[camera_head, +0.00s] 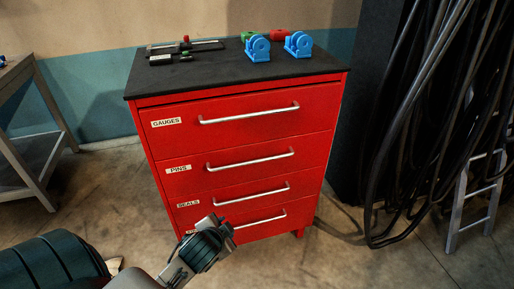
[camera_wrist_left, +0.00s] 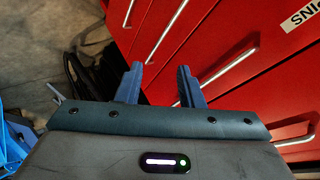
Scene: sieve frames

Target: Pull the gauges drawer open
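The gauges drawer (camera_head: 280,123) is the top drawer of a red cabinet, marked with a white GAUGES label (camera_head: 167,122). It is shut flush, and its silver bar handle (camera_head: 250,114) runs across the front. My left gripper (camera_head: 221,223) is low in front of the cabinet by the lowest drawers, well below that handle. In the left wrist view its two blue fingers (camera_wrist_left: 158,72) are apart with nothing between them. My right gripper is in neither view.
Below are the pins drawer (camera_head: 240,173), the seals drawer (camera_head: 225,204) and a lowest drawer, all shut with similar handles. Blue fixtures (camera_head: 258,49) and small tools stand on the black top (camera_head: 215,75). Hoses (camera_head: 420,120) hang at right; a table (camera_head: 30,150) stands left.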

